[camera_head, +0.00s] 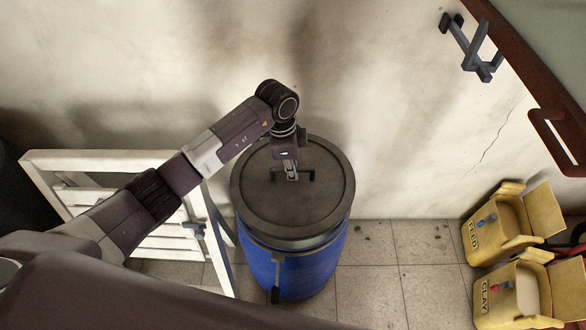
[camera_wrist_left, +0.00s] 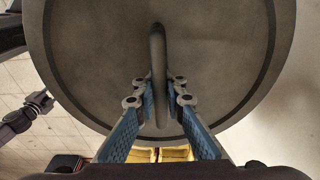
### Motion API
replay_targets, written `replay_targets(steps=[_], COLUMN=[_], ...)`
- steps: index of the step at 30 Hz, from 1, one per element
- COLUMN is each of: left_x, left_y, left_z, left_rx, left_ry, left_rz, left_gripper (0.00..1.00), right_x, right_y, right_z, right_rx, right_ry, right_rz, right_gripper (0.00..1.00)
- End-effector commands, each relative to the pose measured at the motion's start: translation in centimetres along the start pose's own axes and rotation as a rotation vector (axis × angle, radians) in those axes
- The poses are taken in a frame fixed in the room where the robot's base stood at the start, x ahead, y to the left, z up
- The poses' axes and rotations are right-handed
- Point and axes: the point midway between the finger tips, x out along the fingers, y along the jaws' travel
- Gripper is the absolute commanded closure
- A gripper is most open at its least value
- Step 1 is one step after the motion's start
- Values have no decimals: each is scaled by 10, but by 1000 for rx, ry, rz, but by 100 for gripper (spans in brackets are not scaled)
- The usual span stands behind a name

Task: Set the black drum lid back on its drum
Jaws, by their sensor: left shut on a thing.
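The round black drum lid (camera_head: 318,207) is over the top of the blue drum (camera_head: 305,272) in the head view. I cannot tell whether it rests fully on the rim or sits slightly above it. My left gripper (camera_head: 291,176) reaches down at the lid's middle and is shut on its bar handle. In the left wrist view the handle (camera_wrist_left: 158,45) stands between the two blue-sided fingers (camera_wrist_left: 160,100), with the lid (camera_wrist_left: 85,50) behind. The lid hides the drum's mouth. What looks like my right gripper (camera_wrist_left: 38,104) shows at the left of the wrist view.
A white slatted frame (camera_head: 100,160) stands left of the drum. Yellow boxes (camera_head: 487,240) stand at the right. A pale wall (camera_head: 390,120) is close behind the drum. Tiled floor (camera_head: 400,285) is clear between drum and boxes. A wall bracket (camera_head: 470,47) is at upper right.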

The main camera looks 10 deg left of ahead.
Motion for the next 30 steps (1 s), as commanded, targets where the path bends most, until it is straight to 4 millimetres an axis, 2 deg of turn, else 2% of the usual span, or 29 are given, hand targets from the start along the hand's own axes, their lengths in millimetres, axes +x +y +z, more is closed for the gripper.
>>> replay_targets(steps=[13, 30], left_x=[-2, 48], left_y=[0, 0], left_z=[-1, 6], left_rx=[-3, -4], left_ry=[-9, -11], left_rz=[1, 2], left_gripper=[100, 100], right_x=[-6, 28], right_y=[0, -6], right_z=[0, 3], right_rx=[0, 1], right_ry=[-1, 0], right_rz=[0, -6], right_gripper=[64, 64])
